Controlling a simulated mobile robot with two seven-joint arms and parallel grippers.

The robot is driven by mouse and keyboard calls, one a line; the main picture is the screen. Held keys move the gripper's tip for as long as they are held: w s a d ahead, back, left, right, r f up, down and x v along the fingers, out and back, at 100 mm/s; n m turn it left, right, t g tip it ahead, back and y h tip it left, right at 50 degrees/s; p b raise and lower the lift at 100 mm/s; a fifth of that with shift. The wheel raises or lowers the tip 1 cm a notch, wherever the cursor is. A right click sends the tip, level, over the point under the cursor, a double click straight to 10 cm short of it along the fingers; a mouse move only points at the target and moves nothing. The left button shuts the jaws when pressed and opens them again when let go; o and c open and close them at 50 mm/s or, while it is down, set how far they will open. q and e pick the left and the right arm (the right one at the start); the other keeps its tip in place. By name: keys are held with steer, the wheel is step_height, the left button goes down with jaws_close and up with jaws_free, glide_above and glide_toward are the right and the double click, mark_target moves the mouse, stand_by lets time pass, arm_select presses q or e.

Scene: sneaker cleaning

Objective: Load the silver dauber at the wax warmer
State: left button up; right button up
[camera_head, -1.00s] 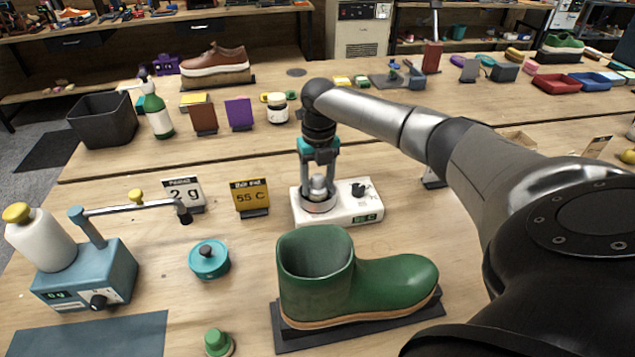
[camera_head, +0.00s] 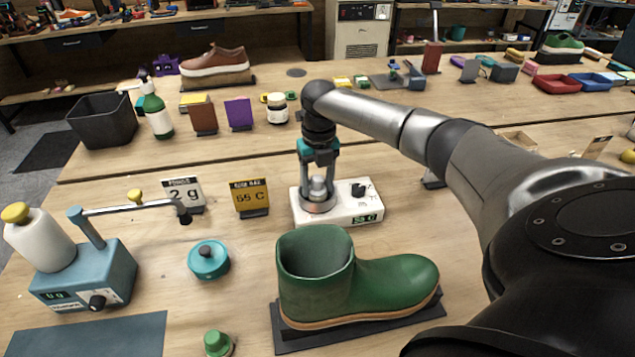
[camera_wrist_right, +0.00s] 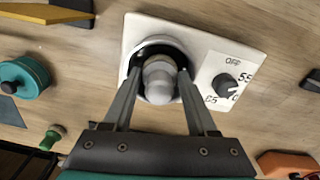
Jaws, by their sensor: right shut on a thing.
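The white wax warmer (camera_head: 346,215) stands behind the green boot, with a dark knob and a small lit display. It also shows in the right wrist view (camera_wrist_right: 203,68). My right gripper (camera_head: 318,188) points straight down over the warmer's round well. It is shut on the silver dauber (camera_wrist_right: 160,80), whose rounded top shows between the fingers in the wrist view. The dauber is upright at the well; its lower end is hidden. My left gripper is not in view.
A green boot (camera_head: 395,278) on a dark stand is in front of the warmer. A "55 C" card (camera_head: 249,198), a "2 g" card (camera_head: 183,193) and a teal tin (camera_head: 208,260) are to the left. A blue dispenser scale (camera_head: 90,275) stands far left.

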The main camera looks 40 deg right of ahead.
mark_target(316, 178)
steer(key=shift+f, duration=0.4)
steer(key=shift+f, duration=0.1)
stand_by(1.8)
step_height(316, 178, up, 7)
steer(key=p, duration=0.7)
steer(key=shift+p, duration=0.3)
steer(key=shift+a, duration=0.15)
stand_by(0.4)
